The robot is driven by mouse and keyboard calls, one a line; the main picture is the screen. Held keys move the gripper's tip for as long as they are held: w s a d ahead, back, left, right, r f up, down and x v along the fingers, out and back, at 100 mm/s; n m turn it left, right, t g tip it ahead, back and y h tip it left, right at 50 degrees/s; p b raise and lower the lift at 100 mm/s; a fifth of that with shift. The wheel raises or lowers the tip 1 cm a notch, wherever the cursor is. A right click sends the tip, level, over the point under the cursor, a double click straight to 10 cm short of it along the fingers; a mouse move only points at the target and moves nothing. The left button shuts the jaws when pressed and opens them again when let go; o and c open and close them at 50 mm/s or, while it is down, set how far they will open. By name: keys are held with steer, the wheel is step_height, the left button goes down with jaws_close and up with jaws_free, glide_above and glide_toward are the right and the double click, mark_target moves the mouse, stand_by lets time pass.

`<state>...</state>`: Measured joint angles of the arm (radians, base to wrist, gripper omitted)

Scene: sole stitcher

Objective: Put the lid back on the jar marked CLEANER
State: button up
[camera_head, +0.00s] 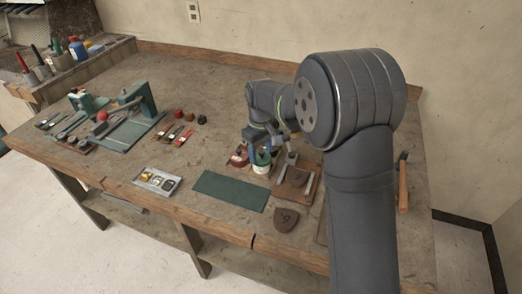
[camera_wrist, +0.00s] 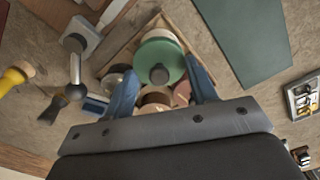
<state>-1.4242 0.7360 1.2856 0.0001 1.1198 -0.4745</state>
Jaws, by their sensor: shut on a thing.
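My gripper (camera_wrist: 160,72) has its two blue fingers on either side of a round green lid (camera_wrist: 148,55) with a grey knob, and is shut on it. A pale, cream-coloured round shape shows just past the lid in the wrist view. In the head view, my gripper is above the small jars, and a white jar (camera_head: 260,169) with green at its top is right under it. I cannot tell whether the lid touches the jar. A dark red jar (camera_head: 239,156) stands just left. No CLEANER marking is readable.
A wooden board with a metal tool (camera_head: 293,181) is close on the right. A green mat (camera_head: 230,191) and a tray of small parts (camera_head: 158,180) lie in front. A sole piece (camera_head: 286,219) lies near the front edge, and a hammer (camera_head: 403,182) at the right.

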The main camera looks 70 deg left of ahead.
steer(key=o, duration=1.5)
steer(key=shift+r, duration=0.1)
steer(key=shift+r, duration=3.4)
jaws_close()
steer(key=shift+f, duration=0.35)
